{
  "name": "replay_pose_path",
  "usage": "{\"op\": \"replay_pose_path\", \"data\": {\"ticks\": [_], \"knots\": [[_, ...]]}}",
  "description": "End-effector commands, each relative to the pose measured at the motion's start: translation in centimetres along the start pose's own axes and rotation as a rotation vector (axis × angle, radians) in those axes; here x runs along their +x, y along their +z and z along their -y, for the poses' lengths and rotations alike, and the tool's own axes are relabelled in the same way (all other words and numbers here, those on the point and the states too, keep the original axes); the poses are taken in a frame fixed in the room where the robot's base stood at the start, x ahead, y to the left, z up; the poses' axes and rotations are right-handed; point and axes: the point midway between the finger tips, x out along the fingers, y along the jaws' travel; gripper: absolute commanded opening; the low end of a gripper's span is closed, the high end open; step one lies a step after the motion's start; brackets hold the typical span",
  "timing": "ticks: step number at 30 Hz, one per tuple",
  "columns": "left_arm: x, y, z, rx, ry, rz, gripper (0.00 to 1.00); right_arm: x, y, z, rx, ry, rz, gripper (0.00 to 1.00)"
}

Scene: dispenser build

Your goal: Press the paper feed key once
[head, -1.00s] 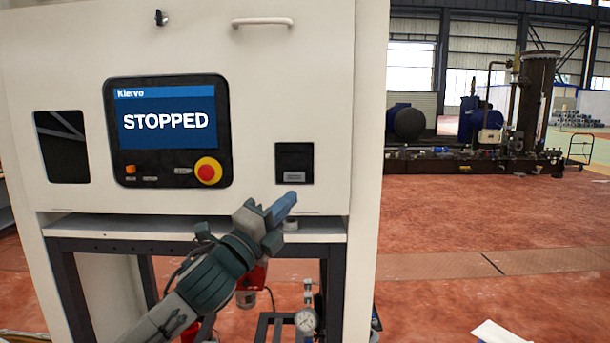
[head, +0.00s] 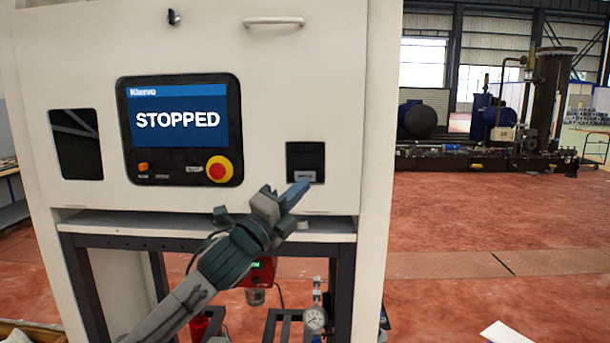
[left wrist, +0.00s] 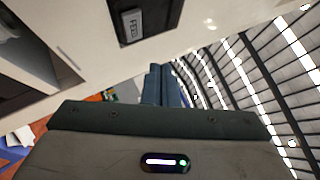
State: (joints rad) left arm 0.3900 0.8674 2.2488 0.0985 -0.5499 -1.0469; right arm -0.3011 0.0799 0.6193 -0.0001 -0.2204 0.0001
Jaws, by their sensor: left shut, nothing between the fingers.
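The paper feed key (head: 305,177) is a small light key at the bottom of a black printer panel (head: 305,156) on the white cabinet front. In the left wrist view the key (left wrist: 132,25), marked FEED, shows at the top left in its black panel. My left gripper (head: 301,188) is shut and empty. In the head view its blue fingertips overlap the lower edge of the panel, just below the key. In the left wrist view the fingertips (left wrist: 160,72) are below and right of the key, with a gap in the picture. Contact cannot be told. My right gripper is out of view.
A screen (head: 178,117) reads STOPPED. A red stop button (head: 219,169) on a yellow base sits left of the panel. A handle (head: 273,22) is above. A narrow ledge (head: 325,225) runs below, with a gauge (head: 316,319) under it. Open floor is at right.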

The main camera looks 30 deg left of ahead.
Motion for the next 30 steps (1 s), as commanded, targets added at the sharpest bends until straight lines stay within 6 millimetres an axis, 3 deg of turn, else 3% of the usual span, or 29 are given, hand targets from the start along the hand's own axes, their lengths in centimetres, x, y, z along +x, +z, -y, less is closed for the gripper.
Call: {"op": "replay_pose_path", "data": {"ticks": [9, 30], "knots": [[2.3, 1.7, -1.4, -0.002, 0.001, 0.0, 0.0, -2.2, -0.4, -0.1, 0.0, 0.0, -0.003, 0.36], [2.5, 1.8, -1.8, 0.0, 0.0, 0.0, 0.0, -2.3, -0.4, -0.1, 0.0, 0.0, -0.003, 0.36]]}}
